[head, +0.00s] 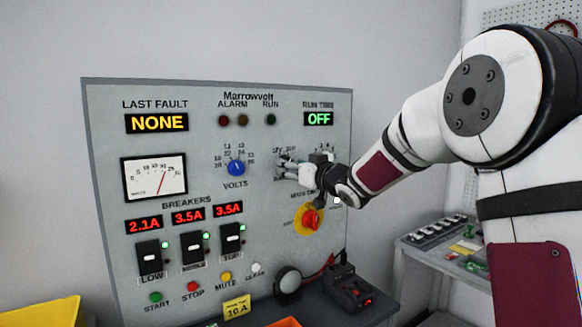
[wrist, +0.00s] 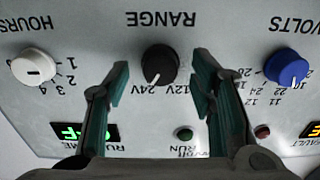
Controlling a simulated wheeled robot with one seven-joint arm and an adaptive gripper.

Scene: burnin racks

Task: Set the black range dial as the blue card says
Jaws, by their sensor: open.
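The black range dial (wrist: 158,64) is on the grey panel, under the RANGE label in the upside-down wrist view. Its white pointer line points down and slightly left, leaning towards the mark that seems to read 24V; a 12V mark is to the right. My gripper (wrist: 161,70) is open, with one finger on each side of the dial; I cannot tell whether they touch it. In the head view my gripper (head: 288,168) is at the panel and hides the dial. I see no blue card in either view.
The blue volts dial (wrist: 287,67) and a white hours dial (wrist: 35,67) flank the range dial. Below my gripper is a red emergency knob (head: 311,219) on yellow. A yellow card (head: 237,309) reading 10 A and a black device (head: 349,289) are at the panel's foot.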

